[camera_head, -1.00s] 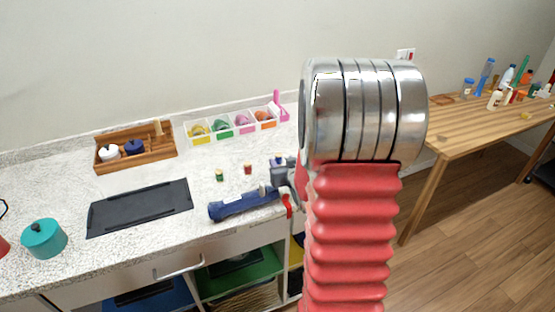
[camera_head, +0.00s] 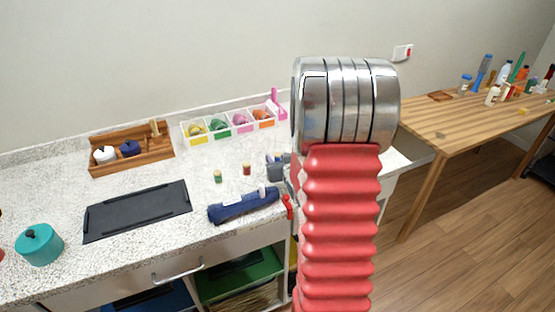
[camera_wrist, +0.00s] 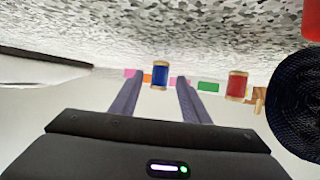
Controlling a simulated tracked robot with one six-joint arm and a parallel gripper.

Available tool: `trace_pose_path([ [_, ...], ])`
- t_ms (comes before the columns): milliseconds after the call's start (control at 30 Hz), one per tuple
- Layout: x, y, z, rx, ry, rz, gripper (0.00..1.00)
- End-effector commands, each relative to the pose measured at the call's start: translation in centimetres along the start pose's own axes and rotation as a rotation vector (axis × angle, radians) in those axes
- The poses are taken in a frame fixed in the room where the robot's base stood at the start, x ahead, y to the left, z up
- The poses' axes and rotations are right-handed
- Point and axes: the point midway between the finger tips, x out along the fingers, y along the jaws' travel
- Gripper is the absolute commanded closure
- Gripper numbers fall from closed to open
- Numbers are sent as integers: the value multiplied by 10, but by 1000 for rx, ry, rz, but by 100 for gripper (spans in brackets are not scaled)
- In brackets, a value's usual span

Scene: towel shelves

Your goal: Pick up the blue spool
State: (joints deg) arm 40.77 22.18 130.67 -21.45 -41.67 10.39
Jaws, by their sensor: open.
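The blue spool (camera_wrist: 160,76), with tan ends, shows in the wrist view near the tips of my gripper (camera_wrist: 158,84). The gripper is open. The spool appears between its two fingers in the picture, with a gap on each side; how far ahead of the tips it is, I cannot tell. In the head view my own arm covers much of the area around the gripper, and I cannot clearly make out the blue spool there.
A red spool (camera_wrist: 237,86) is beside the blue one; it also shows in the head view (camera_head: 247,169). A green-and-yellow item (camera_head: 218,176) is left of it. Bins (camera_head: 185,139), a wooden rack (camera_head: 105,169) and a black tray (camera_head: 137,211) are on the counter.

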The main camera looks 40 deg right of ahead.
Motion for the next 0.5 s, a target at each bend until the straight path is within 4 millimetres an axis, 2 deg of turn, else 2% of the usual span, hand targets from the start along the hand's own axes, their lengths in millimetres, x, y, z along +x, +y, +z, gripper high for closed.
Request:
trace_pose_path([
  [200,0,1,0,1,0,2,58],
  [500,0,2,0,1,0,3,80],
])
